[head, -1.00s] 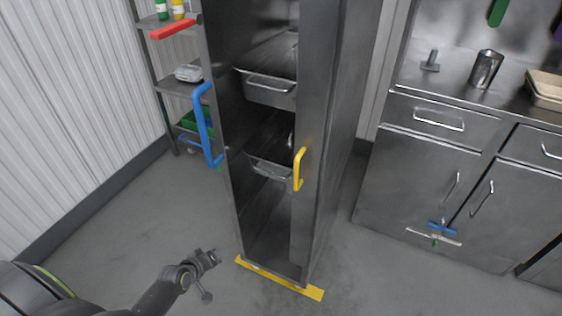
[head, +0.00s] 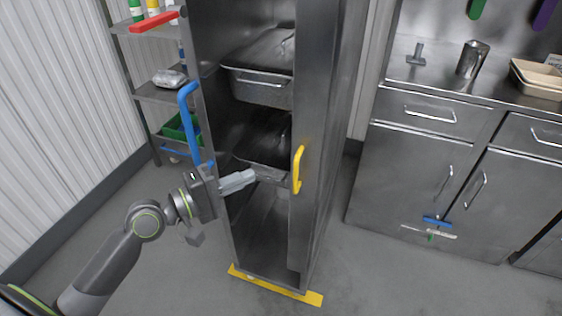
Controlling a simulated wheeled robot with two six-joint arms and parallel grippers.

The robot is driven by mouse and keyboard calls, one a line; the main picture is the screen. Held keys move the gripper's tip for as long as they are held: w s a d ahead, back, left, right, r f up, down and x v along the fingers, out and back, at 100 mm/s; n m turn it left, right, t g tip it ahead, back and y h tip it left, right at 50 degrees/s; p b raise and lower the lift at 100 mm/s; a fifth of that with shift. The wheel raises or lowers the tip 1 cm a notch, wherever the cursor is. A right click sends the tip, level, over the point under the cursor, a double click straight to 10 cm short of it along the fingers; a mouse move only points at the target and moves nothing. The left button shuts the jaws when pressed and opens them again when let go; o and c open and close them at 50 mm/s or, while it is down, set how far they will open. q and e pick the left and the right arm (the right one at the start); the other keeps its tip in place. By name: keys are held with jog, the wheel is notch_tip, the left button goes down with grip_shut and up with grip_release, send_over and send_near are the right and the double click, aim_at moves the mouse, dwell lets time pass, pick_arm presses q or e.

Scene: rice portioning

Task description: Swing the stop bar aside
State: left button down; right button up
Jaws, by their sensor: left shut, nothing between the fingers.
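A red bar (head: 158,21), which looks like the stop bar, sits at the upper left edge of the tall steel cabinet (head: 325,150). It points left, away from the cabinet opening, and has a dark end at the cabinet side. My left gripper (head: 250,177) is shut and empty. It points right across the lower part of the opening, well below the red bar and just below the blue handle (head: 189,125). It hides part of the lower pan (head: 250,154). I cannot tell whether it touches the cabinet. My right gripper is not in view.
A yellow handle (head: 297,170) is on the cabinet's right front edge. An upper pan (head: 258,86) sits inside. A yellow floor strip (head: 270,287) lies at its foot. A shelf rack (head: 160,95) stands behind left, a steel counter (head: 430,88) right. Floor between is clear.

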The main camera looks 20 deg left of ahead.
pick_arm(q)
jog(key=shift+w+d, duration=0.1)
dwell(0.3)
jog(key=p, duration=0.1)
send_near(304, 153)
jog(key=x, duration=0.3)
jog(key=shift+x, duration=0.85)
